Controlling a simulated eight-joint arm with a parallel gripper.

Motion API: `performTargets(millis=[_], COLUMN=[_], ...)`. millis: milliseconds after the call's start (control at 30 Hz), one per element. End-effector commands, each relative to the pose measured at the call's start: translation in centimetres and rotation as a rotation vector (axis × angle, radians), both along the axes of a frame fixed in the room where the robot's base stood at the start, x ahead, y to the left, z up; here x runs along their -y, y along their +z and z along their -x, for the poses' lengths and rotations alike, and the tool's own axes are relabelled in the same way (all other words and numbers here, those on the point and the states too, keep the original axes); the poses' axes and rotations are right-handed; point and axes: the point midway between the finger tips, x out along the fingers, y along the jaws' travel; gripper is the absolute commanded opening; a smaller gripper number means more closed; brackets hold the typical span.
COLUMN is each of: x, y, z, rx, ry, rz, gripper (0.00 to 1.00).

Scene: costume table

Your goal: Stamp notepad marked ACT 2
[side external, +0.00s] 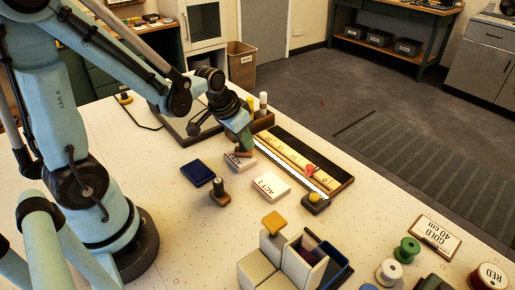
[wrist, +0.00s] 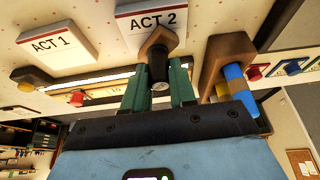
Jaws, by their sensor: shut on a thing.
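The white notepad marked ACT 2 (wrist: 140,14) lies at the top of the wrist view; in the side view the pad (side external: 234,163) is partly hidden by my gripper. My gripper (side external: 246,143) is over its far edge. In the wrist view my gripper's green fingers (wrist: 160,84) are shut on the dark handle of a stamp (wrist: 157,46) with a brown wooden base. The base overlaps the pad's edge in that view; I cannot tell whether it touches the paper. A second stamp (side external: 219,194) stands beside a dark blue ink pad (side external: 197,173).
The ACT 1 notepad (side external: 271,187) lies close by, nearer the front. A long dark tray with a yellow rule (side external: 296,156) runs behind the pads. Boxes and spools (side external: 407,248) fill the front right.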

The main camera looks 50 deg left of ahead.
Motion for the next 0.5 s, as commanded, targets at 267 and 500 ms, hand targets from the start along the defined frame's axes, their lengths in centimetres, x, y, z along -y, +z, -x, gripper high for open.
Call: performTargets(millis=[267,500], x=[0.0,0.0], y=[0.3,2.1], z=[0.1,0.1], rx=[-0.003,-0.002], ry=[0.0,0.0], rz=[0.0,0.0], gripper=[0.06,0.06])
